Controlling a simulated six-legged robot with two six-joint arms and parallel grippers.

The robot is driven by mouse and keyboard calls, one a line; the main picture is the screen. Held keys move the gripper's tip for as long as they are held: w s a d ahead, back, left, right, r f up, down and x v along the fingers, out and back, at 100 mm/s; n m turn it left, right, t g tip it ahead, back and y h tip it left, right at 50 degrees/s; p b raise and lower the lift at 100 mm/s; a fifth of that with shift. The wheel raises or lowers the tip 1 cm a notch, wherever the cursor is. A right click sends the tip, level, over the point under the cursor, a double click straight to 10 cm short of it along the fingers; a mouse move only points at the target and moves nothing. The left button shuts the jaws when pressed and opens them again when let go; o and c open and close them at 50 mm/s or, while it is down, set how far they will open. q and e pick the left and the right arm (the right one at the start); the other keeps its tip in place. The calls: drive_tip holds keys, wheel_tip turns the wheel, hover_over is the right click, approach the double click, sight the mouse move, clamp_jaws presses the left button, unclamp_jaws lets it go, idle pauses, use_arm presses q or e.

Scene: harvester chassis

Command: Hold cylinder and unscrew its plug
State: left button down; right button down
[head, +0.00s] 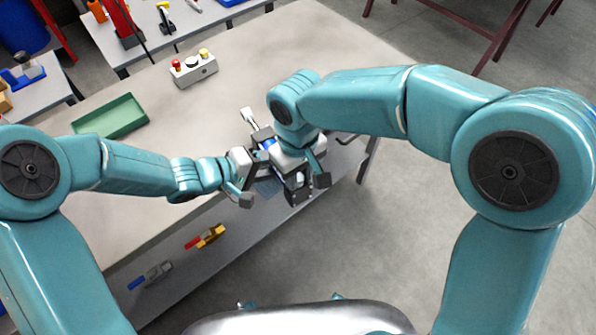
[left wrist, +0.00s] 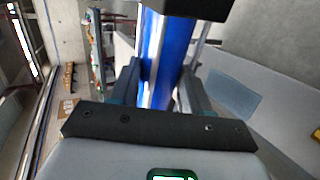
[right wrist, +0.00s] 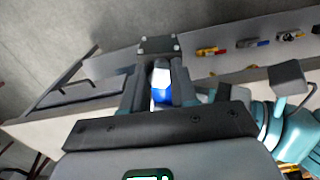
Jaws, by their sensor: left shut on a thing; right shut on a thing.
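The blue cylinder (head: 268,145) is at the workbench's right end, largely covered by my grippers. A dark block caps one end in the left wrist view. My left gripper (head: 256,172) is shut on the cylinder, and the blue body (left wrist: 157,45) runs between its fingers. My right gripper (head: 303,168) reaches in from above and is also shut on the cylinder. In the right wrist view, a short blue and white stretch of it (right wrist: 161,84) shows between the fingers, with a grey bolted block beyond. I cannot make out the plug clearly.
The workbench (head: 240,85) holds a green tray (head: 112,117) at left and a button box (head: 193,68) at the back. Coloured hand tools (head: 206,237) are along the lower front. Bare floor (head: 375,240) lies to the right; a dark red frame (head: 490,35) stands behind.

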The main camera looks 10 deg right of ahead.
drive_tip(key=shift+n, duration=1.2)
drive_tip(key=shift+r, duration=0.2)
drive_tip(key=shift+r, duration=0.95)
